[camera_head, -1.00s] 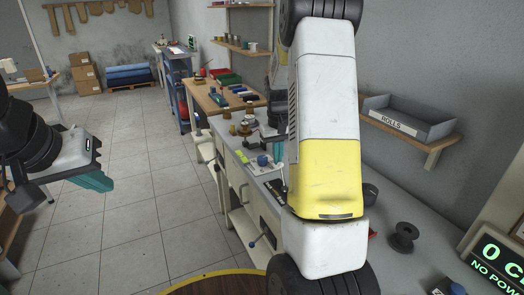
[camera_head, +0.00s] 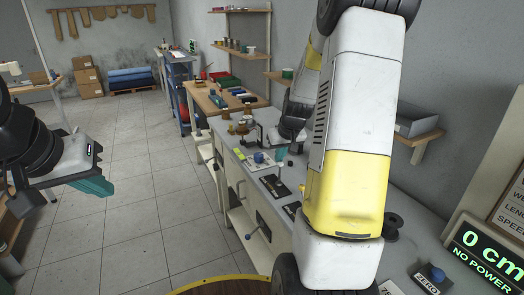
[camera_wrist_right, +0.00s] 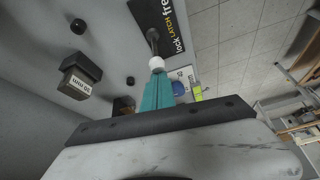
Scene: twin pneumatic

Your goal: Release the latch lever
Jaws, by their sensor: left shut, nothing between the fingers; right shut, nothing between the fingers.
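The latch lever (camera_wrist_right: 154,44), a thin grey rod with a white tip (camera_wrist_right: 157,63), stands by a black plate (camera_wrist_right: 172,22) lettered "lock LATCH free" in the right wrist view. My right gripper (camera_wrist_right: 158,82) has its teal fingers shut and empty. Their tips are right at the white tip; I cannot tell whether they touch. In the head view my right gripper (camera_head: 281,154) is small, above the bench near a black plate (camera_head: 275,187). My left gripper (camera_head: 98,185) is shut and empty, out over the floor at left.
A blue knob (camera_head: 259,157) stands on the grey bench near the right gripper; it also shows in the wrist view (camera_wrist_right: 180,88). A black block marked "50 mm" (camera_wrist_right: 80,75) lies close by. A display reading "0 cm NO POWER" (camera_head: 487,250) is at right. My right arm hides part of the bench.

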